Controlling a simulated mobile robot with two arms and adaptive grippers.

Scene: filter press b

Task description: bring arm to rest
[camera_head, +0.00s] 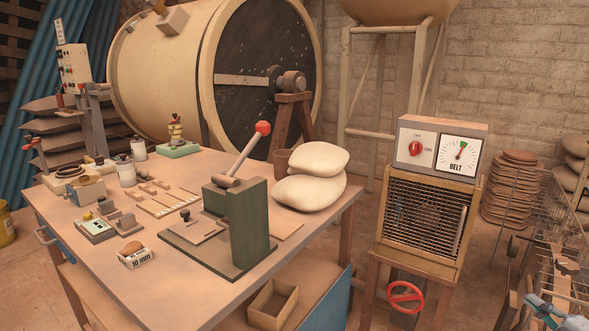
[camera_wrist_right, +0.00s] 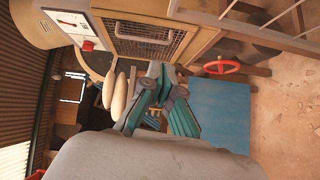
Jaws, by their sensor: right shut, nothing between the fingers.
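My right gripper (camera_head: 556,290) shows in part at the lower right corner of the head view, beside the wire rack and right of the belt control cabinet. Its teal and grey fingers also show in the right wrist view (camera_wrist_right: 161,80). They are closed together with nothing held, apart from any surface that I can make out. The rest of my right arm is cut off by the frame edge. My left gripper and arm are in neither view.
The workbench (camera_head: 200,310) bears a green lever press (camera_head: 247,225), pale sacks (camera_head: 310,175) and small parts. The belt cabinet (camera_head: 428,215), with a red handwheel (camera_head: 405,297) below it, stands right of the bench. A wire rack (camera_head: 545,215) is at far right. Open floor lies between bench and cabinet.

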